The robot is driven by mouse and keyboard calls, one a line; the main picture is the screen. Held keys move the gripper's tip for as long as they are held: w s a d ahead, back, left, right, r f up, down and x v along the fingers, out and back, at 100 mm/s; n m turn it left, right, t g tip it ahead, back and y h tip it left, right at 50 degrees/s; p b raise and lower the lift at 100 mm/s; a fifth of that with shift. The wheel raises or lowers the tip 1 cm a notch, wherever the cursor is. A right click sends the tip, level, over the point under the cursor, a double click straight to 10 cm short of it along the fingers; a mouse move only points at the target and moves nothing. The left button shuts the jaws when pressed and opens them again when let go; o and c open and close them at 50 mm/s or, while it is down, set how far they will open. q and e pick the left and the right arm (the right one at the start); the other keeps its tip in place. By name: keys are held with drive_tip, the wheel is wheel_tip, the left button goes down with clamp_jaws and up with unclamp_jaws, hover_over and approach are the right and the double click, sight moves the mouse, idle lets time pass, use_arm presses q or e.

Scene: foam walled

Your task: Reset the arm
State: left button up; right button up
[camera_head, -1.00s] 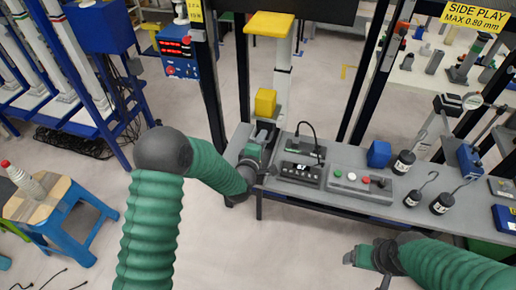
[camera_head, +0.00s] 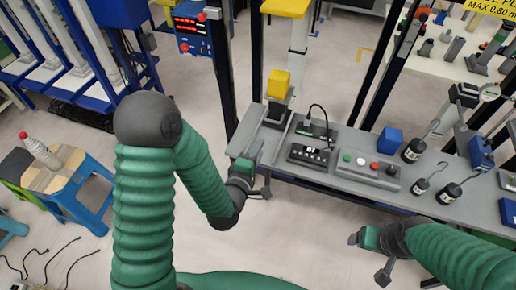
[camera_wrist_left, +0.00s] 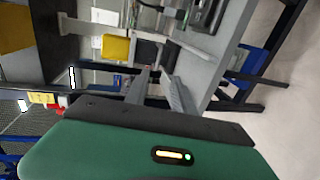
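My left arm comes in from the left in the head view, bent at a dark elbow. My left gripper (camera_head: 262,178) is in front of the left end of the grey workbench (camera_head: 340,187), close to its front edge. In the left wrist view its two fingers (camera_wrist_left: 158,90) stand apart with nothing seen between them. My right gripper (camera_head: 368,258) is low at the right, in front of the bench and over the floor. Its fingers look spread, with nothing seen between them.
The bench carries a yellow block (camera_head: 278,84), a button panel (camera_head: 368,171), a black control box (camera_head: 310,155), a blue block (camera_head: 389,141) and several hooked weights (camera_head: 413,150). A blue stool (camera_head: 80,185) with a bottle (camera_head: 40,152) stands at left. The floor between is free.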

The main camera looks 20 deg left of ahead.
use_arm(q)
drive_tip(key=s+a+r+m+g+p, duration=0.2)
drive_tip(key=s+m+g+p, duration=0.1)
drive_tip(key=s+m+g, duration=0.3)
drive_tip(key=s+a+r+m+g+p, duration=0.1)
drive_tip(key=s+m+g+p, duration=0.2)
drive_tip(key=s+m+g, duration=0.3)
drive_tip(key=s+m, duration=0.5)
drive_tip(key=shift+s+a+r+m+g+y, duration=0.25)
drive_tip(key=shift+a+r+m+g+y, duration=0.05)
drive_tip(key=shift+a+r+g, duration=0.1)
